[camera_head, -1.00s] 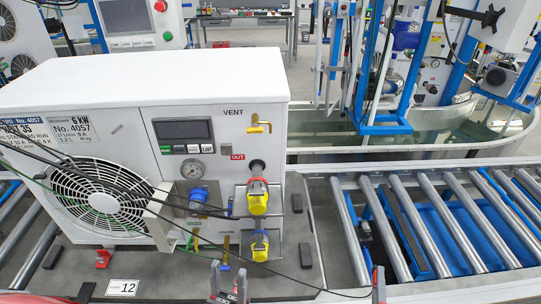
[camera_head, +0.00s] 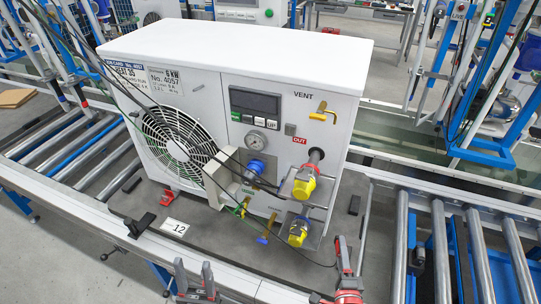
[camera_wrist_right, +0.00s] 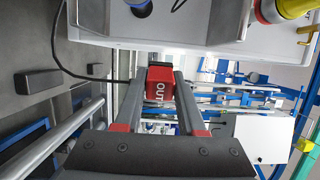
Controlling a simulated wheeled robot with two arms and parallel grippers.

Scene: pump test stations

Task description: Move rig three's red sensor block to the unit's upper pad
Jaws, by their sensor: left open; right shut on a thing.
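The red sensor block (camera_wrist_right: 160,88), marked OUT, sits between the fingertips of my right gripper (camera_wrist_right: 153,85) in the right wrist view, with a black cable on it. My right gripper (camera_head: 346,254) is shut on it, low in front of the unit's right side in the head view. The block is hard to make out there. The white unit (camera_head: 240,45) has a small grey pad (camera_head: 290,129) on its front, above a red OUT label (camera_head: 299,140). My left gripper (camera_head: 194,276) is open and empty at the bottom, in front of the unit.
Yellow-capped connectors (camera_head: 303,183), a gauge (camera_head: 255,138), a blue fitting (camera_head: 255,168) and a brass valve (camera_head: 323,112) stick out of the front. Thin cables hang across it. A roller conveyor (camera_head: 440,250) extends right.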

